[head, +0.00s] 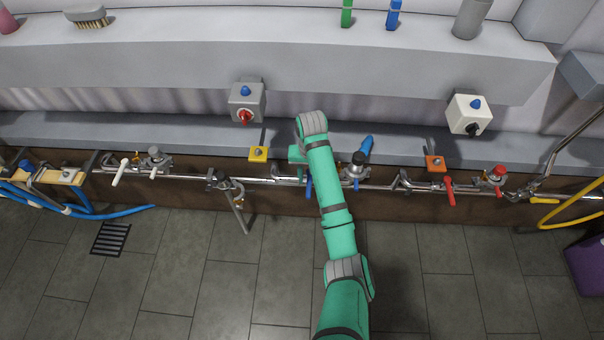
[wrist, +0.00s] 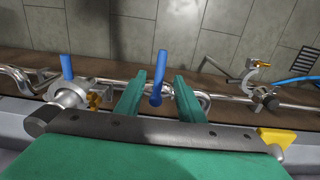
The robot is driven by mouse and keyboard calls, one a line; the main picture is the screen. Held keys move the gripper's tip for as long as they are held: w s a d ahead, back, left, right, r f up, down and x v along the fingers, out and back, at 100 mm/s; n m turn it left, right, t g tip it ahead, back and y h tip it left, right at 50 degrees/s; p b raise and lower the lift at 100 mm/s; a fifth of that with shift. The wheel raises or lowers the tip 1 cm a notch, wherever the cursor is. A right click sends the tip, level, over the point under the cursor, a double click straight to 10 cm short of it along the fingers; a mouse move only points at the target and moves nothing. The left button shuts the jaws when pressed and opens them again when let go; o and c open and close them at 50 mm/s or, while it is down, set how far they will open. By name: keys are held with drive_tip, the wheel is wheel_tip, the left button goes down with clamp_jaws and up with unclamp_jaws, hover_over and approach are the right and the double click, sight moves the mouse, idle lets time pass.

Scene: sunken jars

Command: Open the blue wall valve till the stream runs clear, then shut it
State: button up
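The blue wall valve has a blue lever (wrist: 158,78) on the pipe. In the wrist view the lever stands between my gripper's two green fingers (wrist: 159,92), with a gap on each side. My gripper is open, not clasping it. In the head view the lever (head: 309,187) shows just left of my arm, which hides part of the valve; my gripper (head: 297,155) is partly hidden too. I see no running water.
A white-lever valve (head: 121,171) stands left and a red-lever valve (head: 448,190) right. Switch boxes (head: 246,101) (head: 469,114) hang above. A yellow tag (head: 259,154), an orange tag (head: 435,164) and a clamp (head: 229,188) project near the pipe. The tiled floor (head: 180,280) is mostly clear.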

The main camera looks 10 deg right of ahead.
sight(309, 187)
drive_tip(key=shift+f, duration=2.5)
drive_tip(key=shift+f, duration=0.1)
drive_tip(key=shift+f, duration=1.2)
drive_tip(key=shift+c, duration=0.7)
